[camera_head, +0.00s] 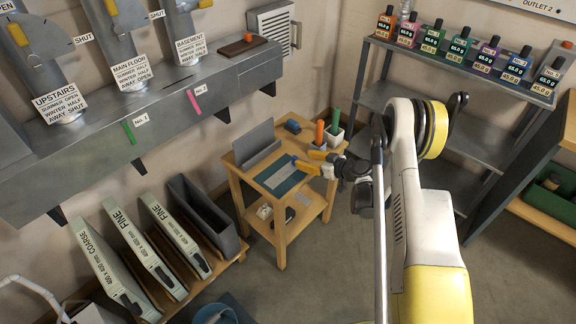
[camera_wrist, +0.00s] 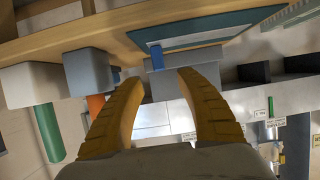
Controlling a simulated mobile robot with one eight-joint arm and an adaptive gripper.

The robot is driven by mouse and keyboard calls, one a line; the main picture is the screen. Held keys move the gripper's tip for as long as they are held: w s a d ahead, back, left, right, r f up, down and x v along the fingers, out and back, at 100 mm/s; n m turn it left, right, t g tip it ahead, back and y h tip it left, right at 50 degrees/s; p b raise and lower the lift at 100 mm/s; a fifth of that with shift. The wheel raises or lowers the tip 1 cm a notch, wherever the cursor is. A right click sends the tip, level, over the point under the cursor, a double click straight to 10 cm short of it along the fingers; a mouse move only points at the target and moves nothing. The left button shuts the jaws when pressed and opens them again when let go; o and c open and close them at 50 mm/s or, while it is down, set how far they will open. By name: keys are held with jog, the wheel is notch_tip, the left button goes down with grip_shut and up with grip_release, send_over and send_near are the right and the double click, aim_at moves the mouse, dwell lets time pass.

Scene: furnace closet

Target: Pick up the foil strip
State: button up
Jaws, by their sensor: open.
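A small wooden table (camera_head: 246,180) stands mid-picture in the head view with a teal mat (camera_head: 287,186) on it. A pale, thin patch (camera_head: 279,176) on the mat may be the foil strip; it is too small to be sure. My gripper (camera_head: 314,161) is over the mat's right edge, with its yellow fingers apart and nothing seen between them. In the wrist view the open fingers (camera_wrist: 162,95) point toward the table, and the mat shows beyond them (camera_wrist: 225,35). I cannot make out the foil strip there.
Two small cups hold an orange-handled tool (camera_head: 319,132) and a green-handled tool (camera_head: 335,119) near my gripper. A metal rack (camera_head: 434,108) with several bottles stands right. Filter boxes (camera_head: 135,250) stand left.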

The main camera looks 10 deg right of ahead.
aim_at(297, 159)
jog(key=b+x, duration=0.1)
jog(key=x, duration=0.2)
jog(key=f+b+x, duration=0.1)
jog(key=b+x, duration=0.1)
jog(key=x, duration=0.1)
jog(key=shift+s+d+f, duration=0.15)
jog(key=shift+s, duration=0.05)
jog(key=shift+w, duration=0.2)
jog(key=c, duration=0.9)
